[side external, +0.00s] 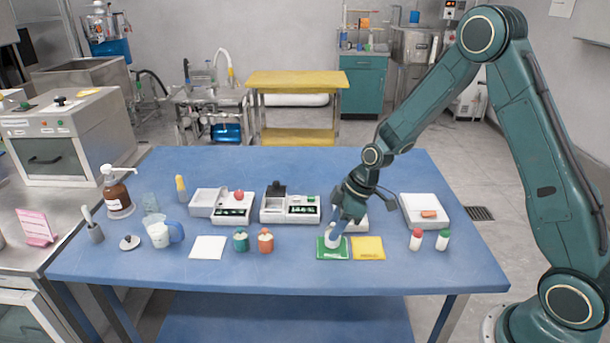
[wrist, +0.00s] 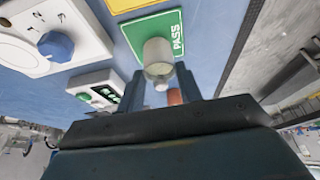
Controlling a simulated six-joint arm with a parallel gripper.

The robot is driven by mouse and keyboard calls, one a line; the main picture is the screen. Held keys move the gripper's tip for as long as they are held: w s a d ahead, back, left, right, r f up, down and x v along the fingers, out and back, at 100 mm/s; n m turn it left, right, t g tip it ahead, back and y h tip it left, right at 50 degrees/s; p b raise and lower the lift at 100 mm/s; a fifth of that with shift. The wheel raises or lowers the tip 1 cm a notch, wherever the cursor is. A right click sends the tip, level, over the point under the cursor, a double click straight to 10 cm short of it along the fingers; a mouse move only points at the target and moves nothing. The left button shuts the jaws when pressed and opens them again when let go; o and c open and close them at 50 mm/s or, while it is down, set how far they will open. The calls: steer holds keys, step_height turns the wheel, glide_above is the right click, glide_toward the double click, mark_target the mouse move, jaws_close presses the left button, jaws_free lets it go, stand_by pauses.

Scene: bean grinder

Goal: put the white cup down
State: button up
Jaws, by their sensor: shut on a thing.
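My gripper (side external: 338,224) is shut on the white cup (side external: 333,239), low over the front middle of the blue table. The cup is upright in the side view and sits at or just above the green card (side external: 330,254); I cannot tell whether its base touches. In the wrist view the cup (wrist: 158,58) is between my two fingers (wrist: 161,82), against the green card (wrist: 146,32), which reads PASS. My fingers hide part of the cup. The yellow card (side external: 368,248) lies right beside the green one.
A white device with a blue knob (wrist: 56,46) is close behind my gripper, mostly hidden in the side view. Green (side external: 240,241) and orange (side external: 265,242) jars stand left. The table's front edge is near.

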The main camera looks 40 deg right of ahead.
steer(key=shift+f, duration=0.4)
steer(key=shift+f, duration=0.1)
steer(key=o, duration=1.1)
steer(key=shift+v, duration=6.1)
